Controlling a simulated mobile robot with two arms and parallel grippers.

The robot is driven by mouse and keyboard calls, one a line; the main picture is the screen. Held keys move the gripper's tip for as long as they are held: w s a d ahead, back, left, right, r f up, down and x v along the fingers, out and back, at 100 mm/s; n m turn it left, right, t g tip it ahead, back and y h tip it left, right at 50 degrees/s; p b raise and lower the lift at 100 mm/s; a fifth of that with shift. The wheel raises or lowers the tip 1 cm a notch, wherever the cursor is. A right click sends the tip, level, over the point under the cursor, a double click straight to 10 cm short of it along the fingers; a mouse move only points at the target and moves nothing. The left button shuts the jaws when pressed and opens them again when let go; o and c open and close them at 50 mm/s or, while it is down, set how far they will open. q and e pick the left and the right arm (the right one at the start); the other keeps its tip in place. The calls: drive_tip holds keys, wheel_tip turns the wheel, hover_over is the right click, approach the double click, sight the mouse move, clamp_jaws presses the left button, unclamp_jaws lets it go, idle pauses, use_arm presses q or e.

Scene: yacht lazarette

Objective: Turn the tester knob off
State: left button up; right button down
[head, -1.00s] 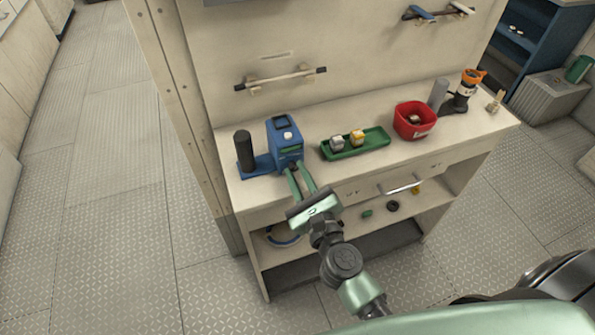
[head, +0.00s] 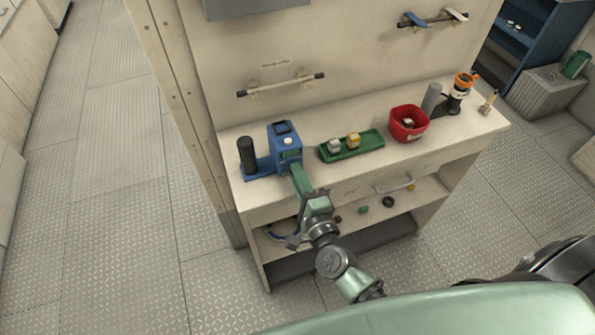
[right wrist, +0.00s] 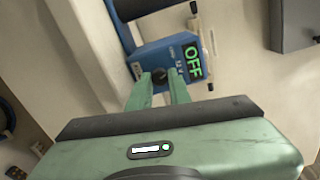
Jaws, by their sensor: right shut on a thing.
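In the right wrist view the tester (right wrist: 165,52) has a lit green display (right wrist: 193,60) that reads OFF. Its dark knob (right wrist: 160,76) sits between the fingertips of my right gripper (right wrist: 161,84). My right gripper (head: 296,172) is shut on the knob. In the head view the fingers are seen edge-on and hide the knob. My left gripper is out of view.
A black cylinder (head: 246,156) stands on the tester's blue base, to the left. To the right are a green tray (head: 372,149) with small blocks, a red bin (head: 409,124) and an orange-topped item (head: 462,84). A drawer handle (head: 396,186) sticks out below the bench top.

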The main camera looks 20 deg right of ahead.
drive_tip(key=n+p, duration=0.2)
drive_tip(key=n, duration=0.2)
drive_tip(key=shift+n, duration=0.3)
idle(0.3)
drive_tip(key=c, duration=1.3)
unclamp_jaws()
drive_tip(key=shift+s, duration=0.1)
drive_tip(key=s+b, duration=0.2)
drive_tip(key=s, duration=0.5)
drive_tip(key=shift+s+d, duration=0.15)
drive_tip(key=shift+s, duration=0.2)
